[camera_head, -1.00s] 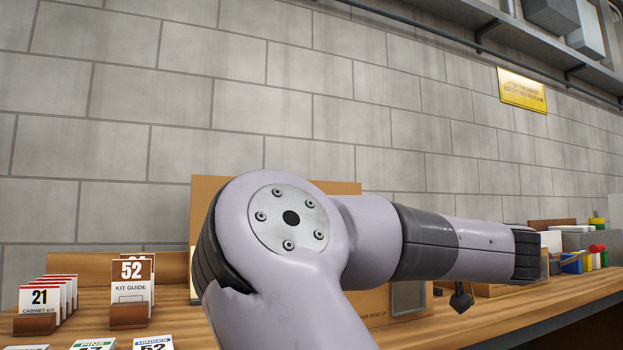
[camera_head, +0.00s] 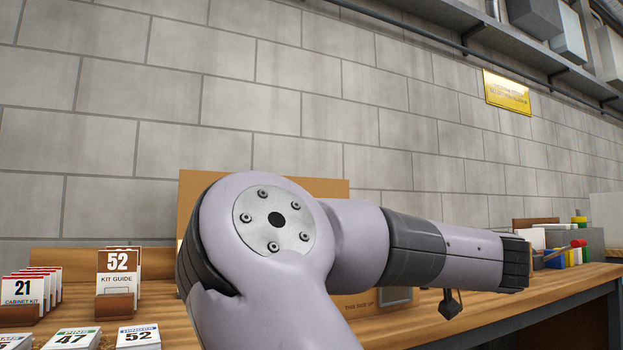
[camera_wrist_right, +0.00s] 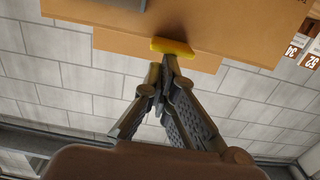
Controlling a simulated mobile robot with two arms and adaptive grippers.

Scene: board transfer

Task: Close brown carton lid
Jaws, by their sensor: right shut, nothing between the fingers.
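The brown carton (camera_head: 357,306) stands on the bench, mostly hidden behind my arm in the head view. A brown upright panel, seemingly its raised lid (camera_head: 335,187), shows above my arm. In the right wrist view, which looks upside down, the carton's front face (camera_wrist_right: 215,22) fills the top, and a brown panel (camera_wrist_right: 120,48) shows beyond its edge. My right gripper (camera_wrist_right: 168,58) is shut and empty, its tips at a yellow strip (camera_wrist_right: 172,46) by the carton's edge. I cannot tell whether they touch. My left gripper is not in view.
Number cards in wooden holders (camera_head: 116,280) stand on the bench at the left, with flat cards (camera_head: 138,336) in front. Grey boxes and coloured items (camera_head: 575,250) stand at the far right. A block wall (camera_head: 300,90) is behind. Bare bench top (camera_head: 520,300) shows at right.

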